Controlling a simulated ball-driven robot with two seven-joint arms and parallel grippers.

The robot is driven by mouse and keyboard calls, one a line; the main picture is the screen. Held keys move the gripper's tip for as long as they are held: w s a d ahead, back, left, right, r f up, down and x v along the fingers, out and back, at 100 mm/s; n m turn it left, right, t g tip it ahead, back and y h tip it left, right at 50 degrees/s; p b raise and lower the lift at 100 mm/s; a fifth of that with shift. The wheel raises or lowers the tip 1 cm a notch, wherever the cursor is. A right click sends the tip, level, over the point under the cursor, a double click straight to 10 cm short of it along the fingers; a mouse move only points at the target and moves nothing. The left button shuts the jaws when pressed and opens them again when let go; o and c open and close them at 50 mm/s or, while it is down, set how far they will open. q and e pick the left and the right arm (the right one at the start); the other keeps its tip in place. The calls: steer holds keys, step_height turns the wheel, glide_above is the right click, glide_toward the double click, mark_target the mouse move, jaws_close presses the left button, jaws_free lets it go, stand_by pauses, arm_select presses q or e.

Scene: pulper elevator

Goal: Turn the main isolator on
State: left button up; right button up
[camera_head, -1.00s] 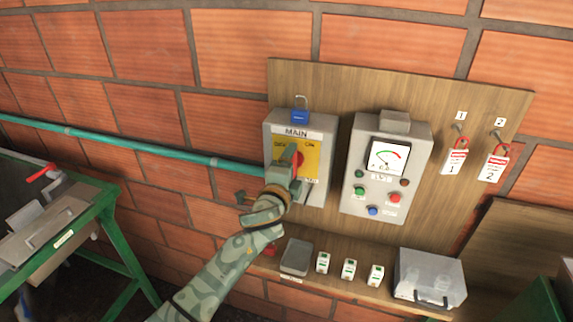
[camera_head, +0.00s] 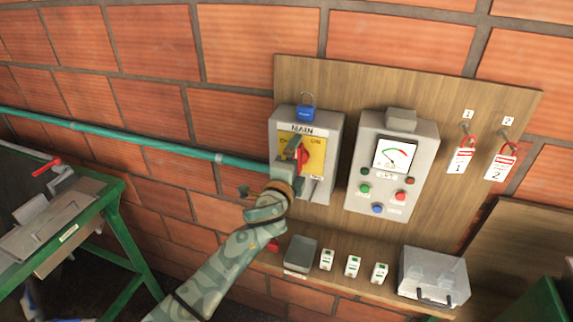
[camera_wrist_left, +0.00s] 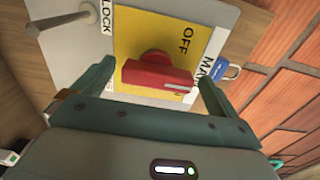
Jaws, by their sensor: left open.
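The main isolator (camera_head: 320,190) is a grey box with a MAIN label on the wooden board. Its yellow plate (camera_head: 317,155) carries OFF and ON marks and a red handle (camera_head: 302,157). The handle looks roughly upright in the head view; its exact setting is unclear. My left gripper (camera_head: 284,165) is open at the box's left side, overlapping part of the plate. In the left wrist view, the red handle (camera_wrist_left: 158,76) appears between the open fingers (camera_wrist_left: 152,85); I see no clear contact. My right gripper is not in view.
A blue padlock (camera_head: 305,113) is at the isolator's top. A grey meter box (camera_head: 385,190) with coloured buttons is to the right, then two hanging tags (camera_head: 460,160). A green-framed table (camera_head: 117,215) stands left.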

arm_select(q)
steer(key=v, duration=1.6)
steer(key=shift+a, duration=0.15)
steer(key=shift+r, duration=0.1)
